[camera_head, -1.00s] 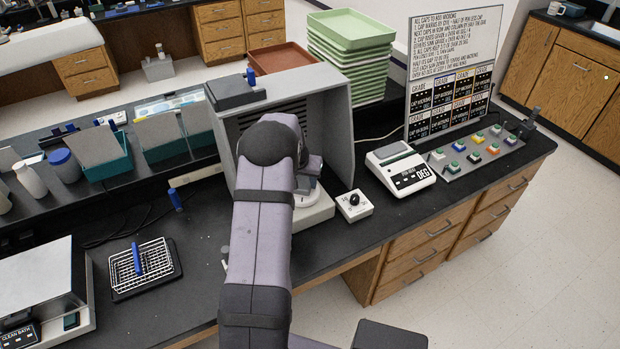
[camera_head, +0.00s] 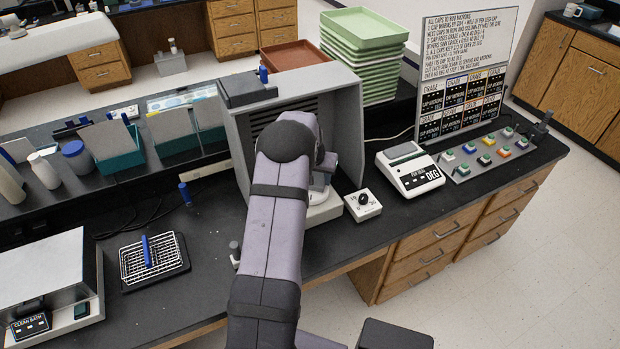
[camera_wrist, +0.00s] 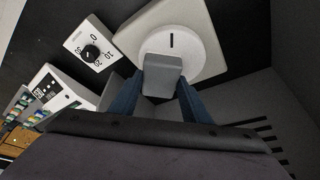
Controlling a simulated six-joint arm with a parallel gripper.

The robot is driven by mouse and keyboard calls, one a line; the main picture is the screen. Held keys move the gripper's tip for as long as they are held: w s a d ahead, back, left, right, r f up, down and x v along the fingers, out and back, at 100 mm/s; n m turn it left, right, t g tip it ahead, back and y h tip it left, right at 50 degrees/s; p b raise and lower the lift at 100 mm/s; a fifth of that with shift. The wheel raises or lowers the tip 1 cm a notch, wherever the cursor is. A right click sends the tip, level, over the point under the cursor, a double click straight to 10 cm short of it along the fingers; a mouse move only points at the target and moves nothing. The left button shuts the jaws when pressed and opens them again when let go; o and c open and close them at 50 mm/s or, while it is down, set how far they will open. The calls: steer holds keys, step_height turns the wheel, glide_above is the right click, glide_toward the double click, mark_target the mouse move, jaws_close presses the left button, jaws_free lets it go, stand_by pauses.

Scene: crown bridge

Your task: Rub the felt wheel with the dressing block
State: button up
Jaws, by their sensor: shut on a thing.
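The felt wheel (camera_wrist: 186,47) is a pale round disc with a short dark mark, on a light grey housing (camera_wrist: 137,32) in the wrist view. My gripper (camera_wrist: 159,90) has two blue fingers shut on a grey block (camera_wrist: 162,68), which I take as the dressing block. The block overlaps the near part of the disc in the wrist view; I cannot tell whether it touches.
A white dial box (camera_head: 362,204) stands right of the hood; its knob (camera_wrist: 90,53) shows in the wrist view. A white meter (camera_head: 411,172) and a button panel (camera_head: 488,150) are further right. A wire rack (camera_head: 150,260) stands left. The bench between rack and hood is mostly clear.

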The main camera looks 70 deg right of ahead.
steer(key=shift+s+d, duration=0.8)
steer(key=shift+s, duration=0.15)
steer(key=shift+w+a+f+b, duration=0.1)
steer(key=shift+w+a+b, duration=0.6)
steer(key=shift+w+a, duration=2.1)
steer(key=shift+s+d, duration=0.5)
steer(key=shift+s+d+p, duration=0.65)
steer(key=shift+s+d, duration=1.5)
steer(key=shift+s, duration=0.05)
steer(key=r, duration=0.1)
steer(key=r+p, duration=0.1)
steer(key=shift+d+r, duration=0.2)
steer(key=shift+r, duration=0.15)
steer(key=shift+a+r+p, duration=0.15)
steer(key=shift+r+p, duration=0.35)
steer(key=shift+r, duration=0.25)
steer(key=shift+r+p, duration=1.25)
steer(key=shift+r, duration=0.85)
